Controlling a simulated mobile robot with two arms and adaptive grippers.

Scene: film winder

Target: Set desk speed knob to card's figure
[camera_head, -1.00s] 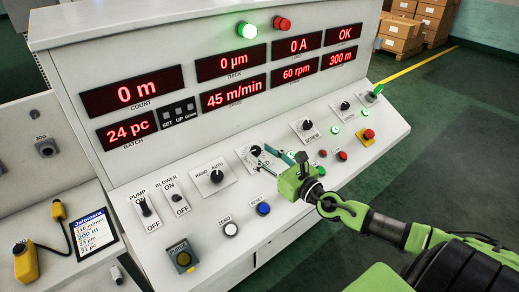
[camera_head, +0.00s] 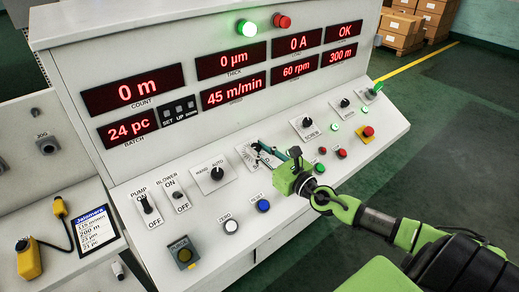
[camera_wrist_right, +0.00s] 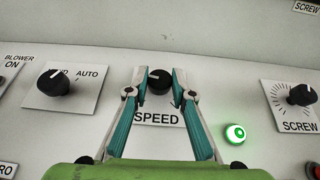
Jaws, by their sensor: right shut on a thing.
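The desk's speed knob (camera_wrist_right: 160,82) is black with a white pointer mark, aimed up and left in the right wrist view. Its plate reads SPEED; in the head view the fingers mostly cover the knob. My right gripper (camera_wrist_right: 160,75) is shut on the knob, one teal finger on each side. In the head view the right gripper (camera_head: 260,149) reaches in from the lower right. The red speed display (camera_head: 233,92) reads 45 m/min. The card (camera_head: 95,230) at the lower left lists several lines, including 200 m; its m/min figure is too blurred to read surely. My left gripper is not in view.
The HAND/AUTO knob (camera_head: 217,174) sits left of the speed knob and the SCREW knob (camera_head: 307,123) right of it. A lit green button (camera_wrist_right: 235,134) is close to the right finger. White and blue buttons (camera_head: 263,206) lie nearer the desk's front edge.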

